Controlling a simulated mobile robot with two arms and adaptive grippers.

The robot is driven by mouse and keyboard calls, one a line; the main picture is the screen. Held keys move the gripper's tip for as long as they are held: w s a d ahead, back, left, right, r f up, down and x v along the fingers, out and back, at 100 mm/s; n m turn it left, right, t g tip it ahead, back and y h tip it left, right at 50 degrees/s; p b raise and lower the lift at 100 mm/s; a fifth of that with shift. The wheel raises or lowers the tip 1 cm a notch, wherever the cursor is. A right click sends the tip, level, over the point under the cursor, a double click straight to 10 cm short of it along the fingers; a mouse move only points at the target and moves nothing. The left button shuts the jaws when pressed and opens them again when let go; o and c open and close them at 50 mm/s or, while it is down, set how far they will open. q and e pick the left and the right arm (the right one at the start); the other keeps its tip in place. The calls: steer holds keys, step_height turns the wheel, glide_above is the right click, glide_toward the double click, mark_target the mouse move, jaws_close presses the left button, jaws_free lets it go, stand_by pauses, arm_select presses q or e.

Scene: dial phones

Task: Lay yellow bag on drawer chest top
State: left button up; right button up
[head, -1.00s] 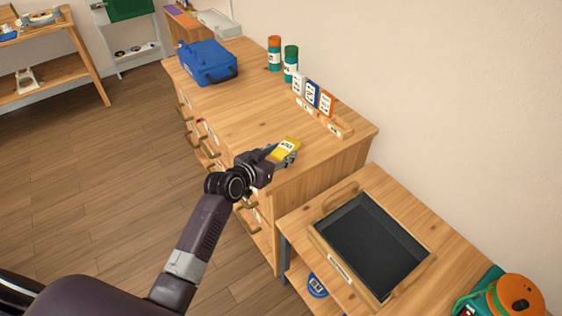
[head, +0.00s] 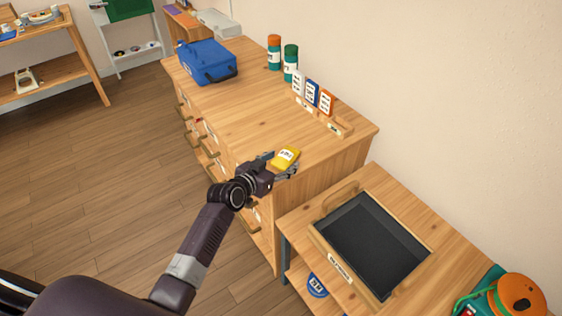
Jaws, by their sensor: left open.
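The yellow bag (head: 286,156), with a white label, lies on the near end of the wooden drawer chest top (head: 245,123). My left gripper (head: 279,165) is at the chest's near front edge, its fingers open on either side of the bag's near end. Whether a finger still touches the bag cannot be told. My right gripper is not in view.
A blue cooler bag (head: 207,62) stands at the chest's far end. Orange and green bottles (head: 291,63) and a card rack (head: 318,105) line the wall side. A side table with a dark tray (head: 372,243) stands nearer. The chest top's middle is clear.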

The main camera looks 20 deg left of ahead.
arm_select(q)
steer(key=shift+r, duration=0.15)
steer(key=shift+s+a, duration=0.1)
steer(key=shift+s, duration=0.05)
steer(key=v, duration=1.1)
steer(key=shift+s+r, duration=0.2)
steer(key=shift+s, duration=0.1)
steer(key=shift+a+f, duration=0.1)
steer(key=s+a+f+n+g+y, duration=0.15)
steer(key=s+f, duration=0.35)
steer(key=f, duration=0.6)
steer(key=s+f+g, duration=0.2)
steer(key=s+f, duration=0.3)
steer(key=f, duration=0.6)
steer(key=s+a+f+g+y, duration=0.15)
steer(key=s+f, duration=0.35)
steer(key=f, duration=0.5)
steer(key=s+f+g, duration=0.2)
steer(key=s+f, duration=0.4)
steer(key=s, duration=0.5)
steer(key=s+d+f+g, duration=0.1)
steer(key=s+f+g, duration=0.1)
steer(key=s+f, duration=0.4)
steer(key=s+f+g, duration=0.3)
steer(key=s+f, duration=0.3)
steer(key=s, duration=0.9)
steer(key=shift+s+d+m, duration=0.3)
steer(key=shift+s+m, duration=0.05)
steer(key=shift+m, duration=0.1)
